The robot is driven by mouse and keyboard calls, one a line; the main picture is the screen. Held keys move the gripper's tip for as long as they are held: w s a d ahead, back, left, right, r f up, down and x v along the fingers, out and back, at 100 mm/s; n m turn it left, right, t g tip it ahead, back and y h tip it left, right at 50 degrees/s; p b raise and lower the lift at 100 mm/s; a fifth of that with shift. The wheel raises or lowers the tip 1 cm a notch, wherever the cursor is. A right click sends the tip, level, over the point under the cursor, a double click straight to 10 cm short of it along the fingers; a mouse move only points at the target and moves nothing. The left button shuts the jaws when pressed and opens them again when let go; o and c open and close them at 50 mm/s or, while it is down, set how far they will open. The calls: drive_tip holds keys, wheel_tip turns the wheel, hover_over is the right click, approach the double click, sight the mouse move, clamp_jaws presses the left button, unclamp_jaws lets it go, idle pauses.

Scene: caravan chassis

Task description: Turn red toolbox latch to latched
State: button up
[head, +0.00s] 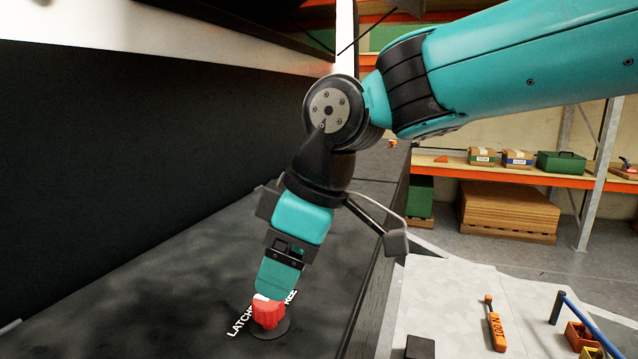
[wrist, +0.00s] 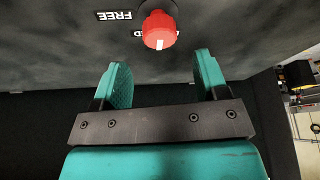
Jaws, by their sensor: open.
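The red toolbox latch is a red knob (head: 268,313) on a round dark base, set on the dark panel in the lower middle of the head view. It also shows in the wrist view, as a red knob (wrist: 159,27) with a white mark on its face. White lettering reads FREE (wrist: 115,15) to its left there; a second label is mostly hidden behind the knob. In the head view LATCHED is partly readable beside the knob. My gripper (wrist: 160,66) is open and empty, its two teal fingers apart and pointing towards the knob. In the head view my gripper (head: 270,290) overlaps the knob's top; contact cannot be told.
A tall black wall (head: 130,180) rises along the left of the dark panel (head: 150,315). At right, an orange-handled tool (head: 494,325) lies on a pale surface. An orange shelf (head: 500,176) with boxes stands behind. The panel around the knob looks clear.

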drive_tip(key=p+v, duration=0.1)
drive_tip(key=v, duration=1.1)
drive_tip(key=s+d+f+m+b, duration=0.2)
drive_tip(key=s+d+f+m, duration=0.3)
drive_tip(key=f, duration=0.5)
drive_tip(key=s+d+f+m+b, duration=0.1)
drive_tip(key=s+d+f+m, duration=0.3)
drive_tip(key=s+d+f, duration=0.4)
wheel_tip(320, 180, down, 3)
drive_tip(key=shift+s+d+f+m+b, duration=0.1)
drive_tip(key=shift+s+d+m+b, duration=0.25)
drive_tip(key=shift+d, duration=0.55)
drive_tip(key=shift+w, duration=0.1)
